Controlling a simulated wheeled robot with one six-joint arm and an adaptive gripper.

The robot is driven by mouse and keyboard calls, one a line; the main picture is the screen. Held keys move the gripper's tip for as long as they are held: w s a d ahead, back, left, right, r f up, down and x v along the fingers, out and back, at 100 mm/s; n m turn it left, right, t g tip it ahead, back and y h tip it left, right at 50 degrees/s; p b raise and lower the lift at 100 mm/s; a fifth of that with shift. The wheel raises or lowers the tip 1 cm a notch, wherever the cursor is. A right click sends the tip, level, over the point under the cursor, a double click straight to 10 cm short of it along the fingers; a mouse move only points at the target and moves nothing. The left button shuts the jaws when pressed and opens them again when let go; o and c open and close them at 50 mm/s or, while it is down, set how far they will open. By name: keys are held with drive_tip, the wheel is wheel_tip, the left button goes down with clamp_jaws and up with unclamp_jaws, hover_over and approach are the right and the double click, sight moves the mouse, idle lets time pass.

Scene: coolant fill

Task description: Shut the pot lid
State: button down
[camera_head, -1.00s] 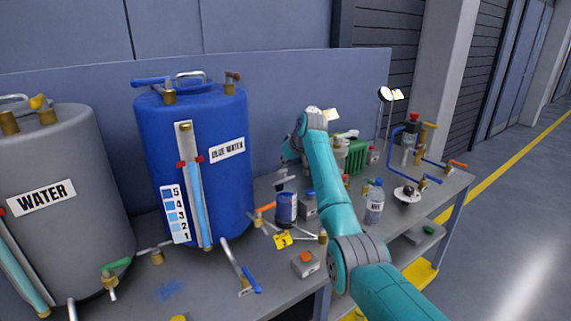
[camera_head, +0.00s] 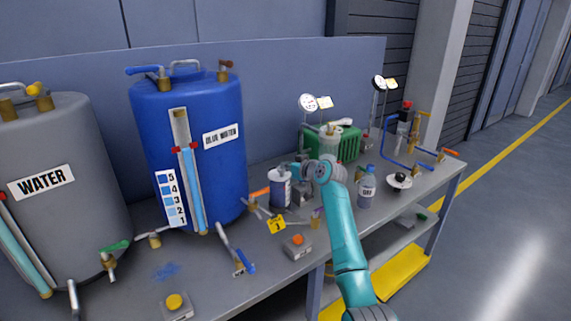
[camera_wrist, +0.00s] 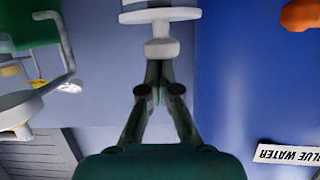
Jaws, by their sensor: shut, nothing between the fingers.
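My gripper (camera_wrist: 160,92) is shut and empty; its two fingertips meet in the middle of the wrist view. Just past them is a white disc with a stubby knob (camera_wrist: 160,48), upside down in this view. It looks like a lid, but its body is cut off by the frame edge. I cannot tell whether the fingertips touch it. In the head view a small blue-and-white pot (camera_head: 280,190) stands on the bench beside the blue tank. My gripper (camera_head: 288,168) is at its upper right and partly hides its top, so I cannot tell how the lid sits.
The blue water tank (camera_head: 190,150) stands left of the pot. A green container (camera_head: 348,146) and a round gauge (camera_head: 308,103) are behind right.

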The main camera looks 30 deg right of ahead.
drive_tip(key=shift+s+f, duration=0.1)
drive_tip(key=shift+f, duration=0.15)
idle(0.3)
drive_tip(key=shift+w+f, duration=0.15)
drive_tip(key=shift+w, duration=0.05)
drive_tip(key=shift+w+a+f, duration=0.1)
drive_tip(key=shift+w+f, duration=0.3)
drive_tip(key=shift+w, duration=0.05)
wheel_tip(320, 180, up, 5)
drive_tip(key=shift+r, duration=0.15)
drive_tip(key=f+v, duration=0.1)
drive_tip(key=v, duration=0.9)
drive_tip(key=shift+s+d, duration=0.25)
